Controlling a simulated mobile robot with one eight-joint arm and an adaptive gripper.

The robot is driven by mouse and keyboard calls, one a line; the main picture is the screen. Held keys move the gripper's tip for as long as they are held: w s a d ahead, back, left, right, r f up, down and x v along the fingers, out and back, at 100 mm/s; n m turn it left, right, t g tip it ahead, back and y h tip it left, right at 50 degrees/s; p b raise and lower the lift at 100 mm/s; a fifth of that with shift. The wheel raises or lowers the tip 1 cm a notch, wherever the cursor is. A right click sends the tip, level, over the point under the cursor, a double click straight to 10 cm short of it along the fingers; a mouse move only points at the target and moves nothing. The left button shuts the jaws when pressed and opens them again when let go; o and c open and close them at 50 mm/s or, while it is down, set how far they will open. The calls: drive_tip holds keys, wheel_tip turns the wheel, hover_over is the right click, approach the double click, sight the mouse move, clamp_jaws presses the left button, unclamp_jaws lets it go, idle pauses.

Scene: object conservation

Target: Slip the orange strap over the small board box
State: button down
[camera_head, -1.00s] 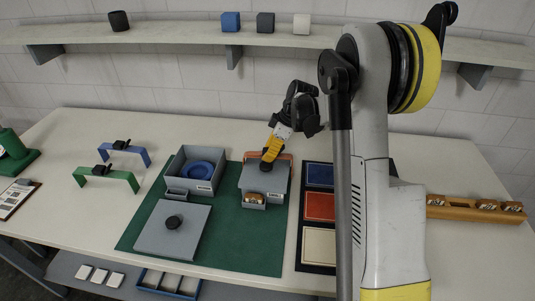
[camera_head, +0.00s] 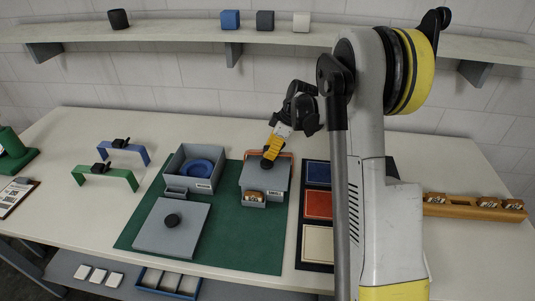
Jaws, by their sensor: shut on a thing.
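The small board box (camera_head: 248,199) is grey and stands on the right of the green mat, with brown boards showing at its front. A grey lid (camera_head: 254,180) lies over its top, or very close above it. My gripper (camera_head: 267,162) points down at the middle of this lid and appears shut on its dark knob, which my fingers mostly hide. The orange strap (camera_head: 284,154) shows only as a thin strip at the box's far edge, partly behind my gripper. I cannot tell whether it goes around the box or stands behind it.
An open grey box (camera_head: 174,167) holds a blue ring; its lid (camera_head: 158,238) lies in front. Green (camera_head: 122,175) and blue (camera_head: 136,151) straps stand at left. A dark board (camera_head: 304,243) with coloured panels is right of the mat. A wooden rack (camera_head: 460,208) lies far right.

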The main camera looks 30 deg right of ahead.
drive_tip(key=shift+w+d+f, duration=0.25)
drive_tip(key=shift+d+f, duration=0.15)
drive_tip(key=shift+f, duration=0.05)
drive_tip(key=shift+w+f+b, duration=0.1)
drive_tip(key=shift+f+b, duration=0.15)
drive_tip(key=shift+b, duration=0.15)
drive_tip(key=c, duration=1.3)
unclamp_jaws()
drive_tip(key=o, duration=0.4)
drive_tip(key=shift+w+f, duration=0.1)
drive_tip(key=shift+w, duration=0.05)
drive_tip(key=shift+o, duration=0.2)
